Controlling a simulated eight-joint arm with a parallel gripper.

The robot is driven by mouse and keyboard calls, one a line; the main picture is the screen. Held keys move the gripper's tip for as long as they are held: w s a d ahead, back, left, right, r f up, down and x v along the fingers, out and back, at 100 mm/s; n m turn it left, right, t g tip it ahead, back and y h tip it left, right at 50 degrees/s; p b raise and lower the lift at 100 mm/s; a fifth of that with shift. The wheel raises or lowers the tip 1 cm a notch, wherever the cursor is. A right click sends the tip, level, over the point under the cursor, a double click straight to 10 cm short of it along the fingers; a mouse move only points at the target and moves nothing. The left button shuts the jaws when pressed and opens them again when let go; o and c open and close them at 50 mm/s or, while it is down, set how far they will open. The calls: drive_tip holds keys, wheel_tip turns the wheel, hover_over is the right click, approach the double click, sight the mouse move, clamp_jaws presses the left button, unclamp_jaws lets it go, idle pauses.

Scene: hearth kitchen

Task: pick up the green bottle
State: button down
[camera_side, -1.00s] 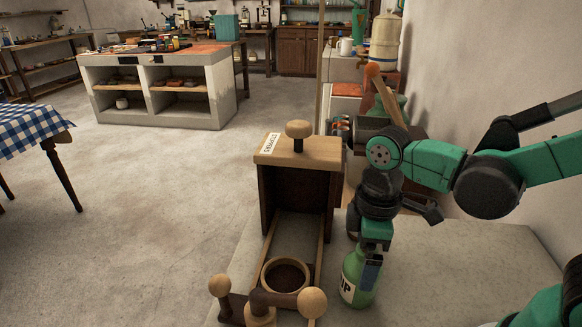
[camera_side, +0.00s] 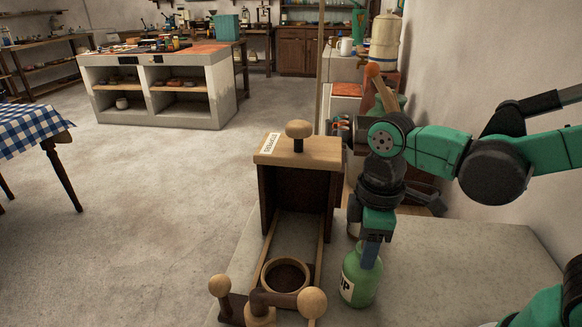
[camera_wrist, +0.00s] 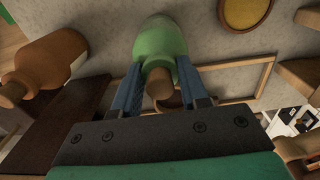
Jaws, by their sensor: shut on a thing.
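The green bottle (camera_side: 357,281) stands upright on the pale counter, right of the wooden device, with part of a light label showing. It also shows in the wrist view (camera_wrist: 158,40), its cork-coloured top pointing toward my gripper's body. My gripper (camera_side: 370,256) reaches down over the bottle. In the wrist view its two blue fingers (camera_wrist: 160,88) are shut on the bottle's neck, one on each side. The bottle's far shoulder is hidden in the side view. I cannot see any gap under the bottle.
A wooden device (camera_side: 298,155) with a knob, rails and a round cup (camera_side: 285,275) stands close left of the bottle. A brown bottle (camera_wrist: 45,62) lies left in the wrist view. The counter (camera_side: 480,270) is clear to the right.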

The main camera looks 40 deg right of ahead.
drive_tip(key=shift+r, duration=1.65)
